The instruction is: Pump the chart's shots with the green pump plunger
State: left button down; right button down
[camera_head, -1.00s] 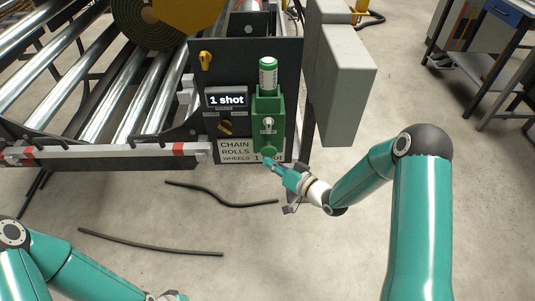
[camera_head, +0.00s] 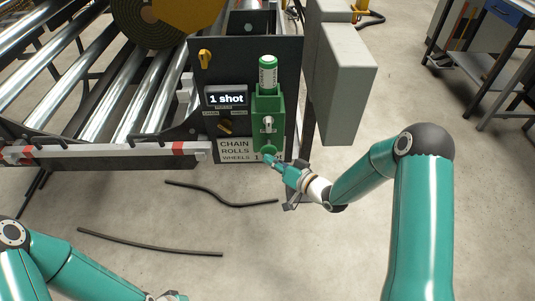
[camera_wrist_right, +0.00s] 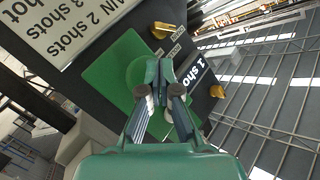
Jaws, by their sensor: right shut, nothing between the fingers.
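The green pump (camera_head: 268,108) is mounted on a dark panel, with a white-labelled green cartridge on top. Its round green plunger (camera_head: 268,145) is at the lower end and shows partly behind my fingers in the right wrist view (camera_wrist_right: 136,76). My right gripper (camera_head: 267,158) is shut and empty, its fingertips close to the plunger; contact is unclear. The chart (camera_head: 236,151) beside it lists chain, rolls and wheels, and is partly covered; the right wrist view reads chain 2 shots. The display (camera_head: 226,97) reads "1 shot". My left gripper (camera_head: 170,296) is mostly cut off at the bottom edge.
A yellow selector knob (camera_head: 225,128) sits below the display and a yellow switch (camera_head: 205,60) above it. A grey box (camera_head: 348,85) stands right of the panel. The roller conveyor (camera_head: 110,85) is at left. Black hoses (camera_head: 215,192) lie on the otherwise open floor.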

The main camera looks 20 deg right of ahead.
jog(key=shift+w+d+r+b, duration=0.1)
jog(key=shift+w+d+b, duration=0.2)
jog(key=shift+w, duration=0.35)
jog(key=shift+w+d+r+b, duration=0.1)
jog(key=shift+w+b, duration=0.25)
jog(key=shift+w, duration=0.3)
dwell(1.4)
jog(key=shift+s+f, duration=0.1)
jog(key=shift+s+a+f+b, duration=0.1)
jog(key=shift+s+a+b, duration=0.15)
jog(key=shift+s, duration=0.55)
jog(key=shift+s+a+b, duration=0.2)
jog(key=shift+s+a, duration=0.05)
jog(key=shift+s, duration=0.5)
jog(key=shift+s, duration=0.1)
jog(key=s, duration=0.2)
jog(key=s+a+b, duration=0.1)
jog(key=s, duration=0.1)
jog(key=shift+s+a, duration=0.2)
jog(key=shift+s, duration=0.15)
